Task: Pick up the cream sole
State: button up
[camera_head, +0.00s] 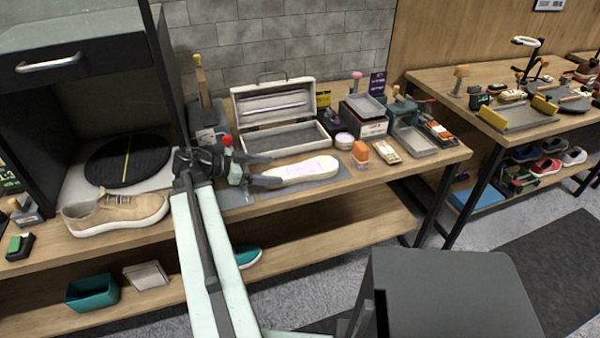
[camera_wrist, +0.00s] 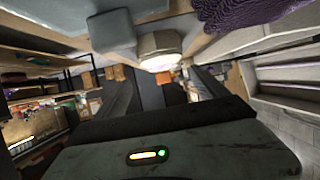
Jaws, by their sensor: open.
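The cream sole (camera_head: 305,168) lies on a grey mat on the workbench in the head view, its long side running left to right, with a faint pinkish patch on its upper face. My gripper (camera_head: 274,170) is at its left end, fingers open and pointing right, one on the far side and one on the near side of that end. I cannot tell whether the fingers touch the sole. In the wrist view my dark fingers (camera_wrist: 168,92) stand apart; I cannot make out the sole clearly there.
An open cream case (camera_head: 285,136) stands behind the sole. An orange-capped bottle (camera_head: 360,153) and a small round jar (camera_head: 344,141) stand to its right. A tan sneaker (camera_head: 115,213) and a black round plate (camera_head: 127,160) are at the left. A second bench (camera_head: 440,80) stands right.

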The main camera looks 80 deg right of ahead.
aim_at(293, 170)
jog(key=x, duration=0.2)
jog(key=b+x, duration=0.1)
jog(key=x, duration=0.1)
jog(key=b+x, duration=0.1)
jog(key=x, duration=0.2)
jog(key=shift+d+f, duration=0.1)
jog(key=shift+d, duration=0.2)
jog(key=shift+w, duration=0.1)
jog(key=c, duration=1.6)
notch_tip(293, 170, up, 10)
jog(key=p, duration=0.9)
